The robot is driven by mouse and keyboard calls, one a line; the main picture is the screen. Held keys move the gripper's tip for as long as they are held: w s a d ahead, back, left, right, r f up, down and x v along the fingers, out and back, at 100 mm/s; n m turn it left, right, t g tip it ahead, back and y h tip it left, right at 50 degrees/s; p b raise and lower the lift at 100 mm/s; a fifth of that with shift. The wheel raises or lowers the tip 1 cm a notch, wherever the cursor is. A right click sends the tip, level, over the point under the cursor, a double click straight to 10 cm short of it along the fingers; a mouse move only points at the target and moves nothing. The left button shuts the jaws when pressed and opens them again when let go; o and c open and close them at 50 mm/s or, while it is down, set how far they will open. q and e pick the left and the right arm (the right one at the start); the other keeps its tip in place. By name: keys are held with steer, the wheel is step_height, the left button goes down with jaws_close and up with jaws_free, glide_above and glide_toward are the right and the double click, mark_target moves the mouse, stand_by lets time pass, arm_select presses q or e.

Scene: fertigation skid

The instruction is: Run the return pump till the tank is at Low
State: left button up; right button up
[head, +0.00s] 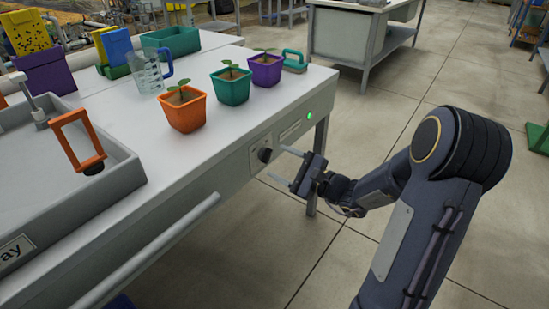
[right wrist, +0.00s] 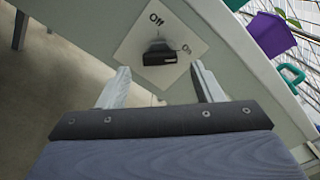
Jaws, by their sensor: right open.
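A dark rotary knob (head: 264,155) sits on the front panel of the white bench. In the right wrist view the knob (right wrist: 160,55) is on a pale plate (right wrist: 135,42) marked "Off" and, partly hidden, what looks like "On". I cannot tell which mark it points to. My right gripper (head: 278,166) is open, its fingers pointing at the knob. In the wrist view its fingertips (right wrist: 161,70) lie on either side of the knob, apparently not touching it. No tank level or Low mark can be made out. My left gripper is not in view.
A green light (head: 309,115) glows on the panel right of the knob. Seedlings in orange (head: 183,112), teal (head: 231,88) and purple (head: 265,71) pots stand above. A grey basin (head: 120,185) with an orange frame (head: 77,140) is at left. A rail (head: 160,245) runs along the front.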

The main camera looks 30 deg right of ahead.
steer(key=v, duration=0.4)
steer(key=shift+s, duration=0.25)
steer(key=s+a+r+n+g+y, duration=0.2)
steer(key=s+a+n+g, duration=0.35)
steer(key=a, duration=0.35)
steer(key=s+a+r+n+g+y, duration=0.2)
steer(key=s+a+n+g+y, duration=0.15)
steer(key=s+a+n, duration=0.35)
steer(key=s+f+n+g+h, duration=0.2)
steer(key=s+f+n+h, duration=0.2)
steer(key=s+n+h, duration=0.45)
step_height(320, 180, up, 31)
steer(key=d+p, duration=0.1)
steer(key=p, duration=3)
steer(key=shift+s+p, duration=0.3)
steer(key=shift+p, duration=0.05)
